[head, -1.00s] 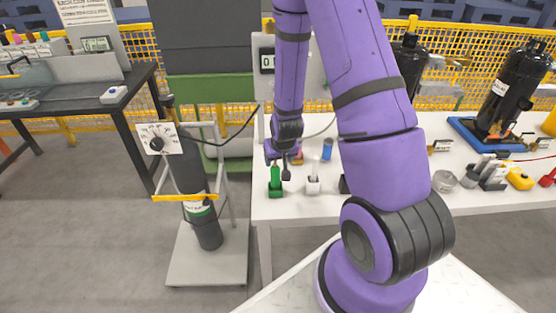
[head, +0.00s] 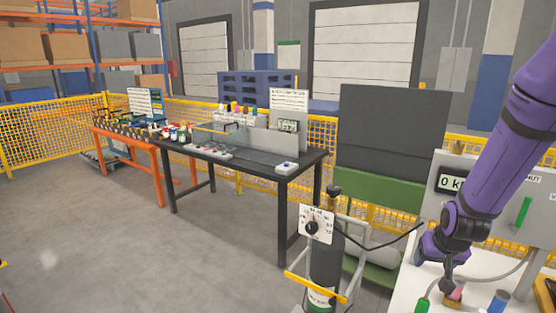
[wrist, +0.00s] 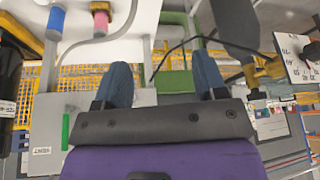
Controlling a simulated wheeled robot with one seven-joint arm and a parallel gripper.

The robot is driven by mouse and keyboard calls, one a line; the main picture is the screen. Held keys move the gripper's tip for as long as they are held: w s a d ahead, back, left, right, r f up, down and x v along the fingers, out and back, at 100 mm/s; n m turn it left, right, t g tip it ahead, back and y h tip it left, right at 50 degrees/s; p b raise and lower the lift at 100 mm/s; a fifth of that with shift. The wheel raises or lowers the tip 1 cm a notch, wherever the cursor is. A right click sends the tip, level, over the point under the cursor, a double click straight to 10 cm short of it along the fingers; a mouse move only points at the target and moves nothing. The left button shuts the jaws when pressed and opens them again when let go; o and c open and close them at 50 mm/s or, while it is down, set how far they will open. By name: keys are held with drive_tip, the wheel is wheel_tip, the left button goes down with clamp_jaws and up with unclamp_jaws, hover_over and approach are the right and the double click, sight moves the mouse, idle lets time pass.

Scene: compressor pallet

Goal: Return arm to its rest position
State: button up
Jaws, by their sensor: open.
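My gripper (head: 437,268) hangs at the lower right of the head view, above the front left part of the white bench (head: 403,292). In the wrist view its two blue fingers (wrist: 162,78) stand wide apart, with nothing held between them. My purple arm reaches in from the right edge of the head view. A green item (head: 422,306), a pink item (head: 455,295) and a blue cylinder (head: 499,301) are close below the gripper. The pink (wrist: 100,22) and blue (wrist: 55,22) items also show in the wrist view, apart from the fingers.
A grey panel with a display (head: 452,182) and a green handle (head: 522,212) stands behind my arm. A black table (head: 300,165) and an orange table (head: 110,140) are further left. Open floor lies at left.

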drive_tip(key=w+a+v, duration=0.1)
drive_tip(key=a+v, duration=0.1)
drive_tip(key=v, duration=0.9)
drive_tip(key=s+a+r+n, duration=0.1)
drive_tip(key=s+a+r, duration=0.2)
drive_tip(key=s+r, duration=0.5)
drive_tip(key=s+a+r+n+y, duration=0.1)
drive_tip(key=s+a+r+n, duration=0.1)
drive_tip(key=s+r, duration=0.7)
drive_tip(key=s+a, duration=0.1)
drive_tip(key=s, duration=0.2)
drive_tip(key=shift+t, duration=0.4)
